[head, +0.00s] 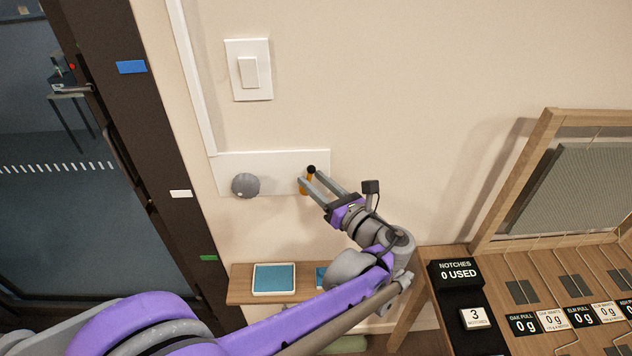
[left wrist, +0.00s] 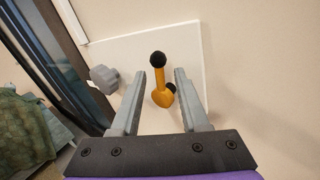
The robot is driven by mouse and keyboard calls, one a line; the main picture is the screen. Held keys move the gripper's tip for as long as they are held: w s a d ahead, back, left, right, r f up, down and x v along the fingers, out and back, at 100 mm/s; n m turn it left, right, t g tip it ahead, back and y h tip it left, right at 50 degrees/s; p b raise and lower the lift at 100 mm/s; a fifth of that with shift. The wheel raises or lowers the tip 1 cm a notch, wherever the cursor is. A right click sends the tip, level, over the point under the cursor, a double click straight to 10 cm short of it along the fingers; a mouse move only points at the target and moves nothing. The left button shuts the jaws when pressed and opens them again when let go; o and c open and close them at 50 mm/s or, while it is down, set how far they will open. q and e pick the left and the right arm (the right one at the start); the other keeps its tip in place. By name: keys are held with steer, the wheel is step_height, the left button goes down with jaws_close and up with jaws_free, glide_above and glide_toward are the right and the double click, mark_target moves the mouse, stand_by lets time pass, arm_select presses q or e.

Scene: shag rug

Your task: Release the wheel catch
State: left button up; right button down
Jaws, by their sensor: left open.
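A white plate (head: 275,161) on the wall carries a grey wheel-like knob (head: 246,186) at its left and an orange catch lever with a black ball end (head: 311,169) at its right. In the left wrist view the lever (left wrist: 160,88) stands upright, its black ball at the top, with another dark round part beside its base. My left gripper (head: 309,177) is open, its fingers pointing at the plate, one on each side of the lever. I cannot tell whether either finger touches it. The grey knob (left wrist: 104,79) is left of the fingers. My right gripper is not in view.
A light switch (head: 249,70) is above the plate. A small wooden shelf with a blue-topped tray (head: 273,265) is below. A wooden bench with a black notch counter (head: 457,273) and weight labels is at right. A dark-framed glass door (head: 50,200) is at left.

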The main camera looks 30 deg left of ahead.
arm_select(q)
jaws_close()
steer(key=shift+s+a+r+n+h+p, duration=0.2)
steer(key=shift+a+r+n+h+p, duration=0.15)
steer(key=shift+n+h+p, duration=0.4)
steer(key=shift+n+p, duration=0.25)
steer(key=shift+p, duration=0.05)
steer(key=shift+f, duration=0.15)
jaws_free()
